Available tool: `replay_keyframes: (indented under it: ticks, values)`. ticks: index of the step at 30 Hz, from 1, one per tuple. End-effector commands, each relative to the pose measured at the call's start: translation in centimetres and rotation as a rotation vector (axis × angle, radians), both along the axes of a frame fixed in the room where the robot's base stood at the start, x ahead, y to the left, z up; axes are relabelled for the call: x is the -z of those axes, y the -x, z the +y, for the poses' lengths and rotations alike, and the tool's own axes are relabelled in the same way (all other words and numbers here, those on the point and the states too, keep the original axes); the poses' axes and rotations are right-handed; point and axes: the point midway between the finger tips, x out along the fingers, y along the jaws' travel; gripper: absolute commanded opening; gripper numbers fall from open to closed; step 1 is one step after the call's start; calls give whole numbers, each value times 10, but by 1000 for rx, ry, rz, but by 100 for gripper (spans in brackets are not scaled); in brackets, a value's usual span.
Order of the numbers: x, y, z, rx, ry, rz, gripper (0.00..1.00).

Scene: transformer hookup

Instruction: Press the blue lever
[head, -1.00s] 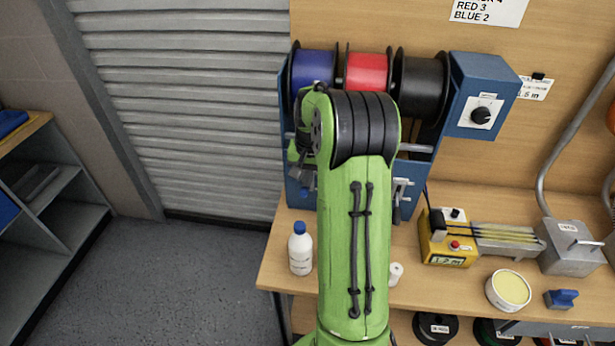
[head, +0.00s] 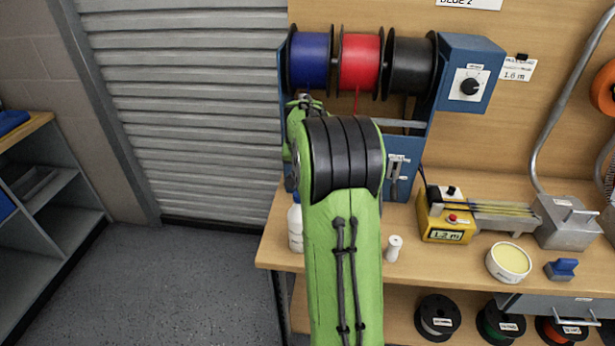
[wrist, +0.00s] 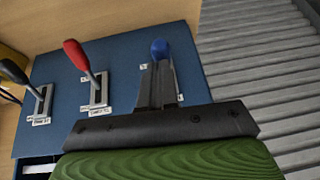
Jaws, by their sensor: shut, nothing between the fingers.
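The blue lever (wrist: 160,48) shows in the wrist view as a round blue knob on a blue panel (wrist: 125,50). My gripper (wrist: 157,66) is shut and empty, its fingertips right at the knob in the picture. The fingers hide the lever's stem and most of its slot. I cannot tell whether the fingertips touch the knob. In the head view my arm hides the gripper and the blue lever.
A red lever (wrist: 77,55) and a black lever (wrist: 14,72) stand left of the blue one in the wrist view. In the head view, blue (head: 310,60), red (head: 360,62) and black (head: 410,66) spools sit above. A white bottle (head: 295,228) is partly behind my arm.

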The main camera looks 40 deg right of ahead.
Motion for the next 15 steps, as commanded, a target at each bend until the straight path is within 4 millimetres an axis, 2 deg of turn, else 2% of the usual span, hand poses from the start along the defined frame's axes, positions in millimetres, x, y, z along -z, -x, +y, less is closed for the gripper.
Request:
replay_keyframes:
  ticks: [1, 5, 15]
  values:
    - [19, -1, 2, -1, 36, -27, 0]
    - [27, -1, 4, 0, 119, -92, 0]
    - [41, 2, 7, 1, 112, -86, 0]
